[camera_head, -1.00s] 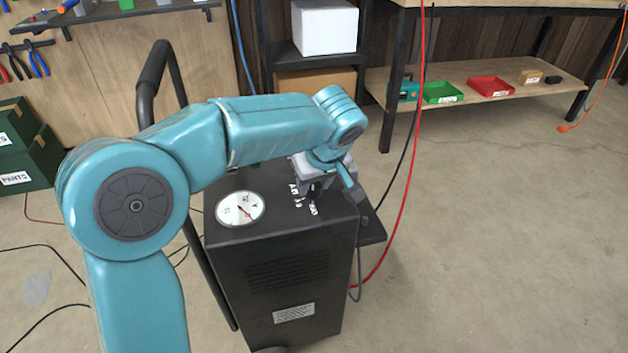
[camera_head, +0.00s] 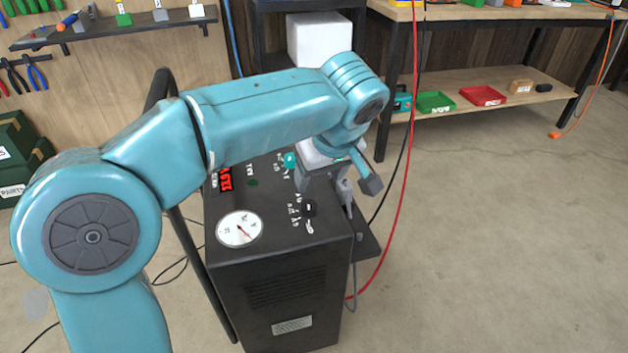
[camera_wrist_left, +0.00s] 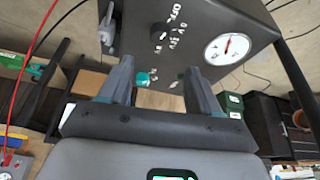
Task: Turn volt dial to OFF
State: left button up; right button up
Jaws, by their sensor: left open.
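The volt dial (camera_head: 308,209) is a small black knob on top of the black cart charger, with white labels beside it. In the left wrist view the dial (camera_wrist_left: 158,32) lies beyond my fingertips, and OFF is readable near it. Which mark it points to cannot be told. My left gripper (camera_head: 338,181) is open and empty above the right part of the charger top, apart from the dial. Its two grey fingers (camera_wrist_left: 160,72) show spread in the wrist view. My right gripper is not in view.
A red cable (camera_head: 402,200) hangs to the right. The floor at right is clear.

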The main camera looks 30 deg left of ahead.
pick_arm(q)
jog(key=p+v, duration=0.1)
jog(key=v, duration=0.3)
jog(key=shift+r, duration=0.1)
dwell(0.4)
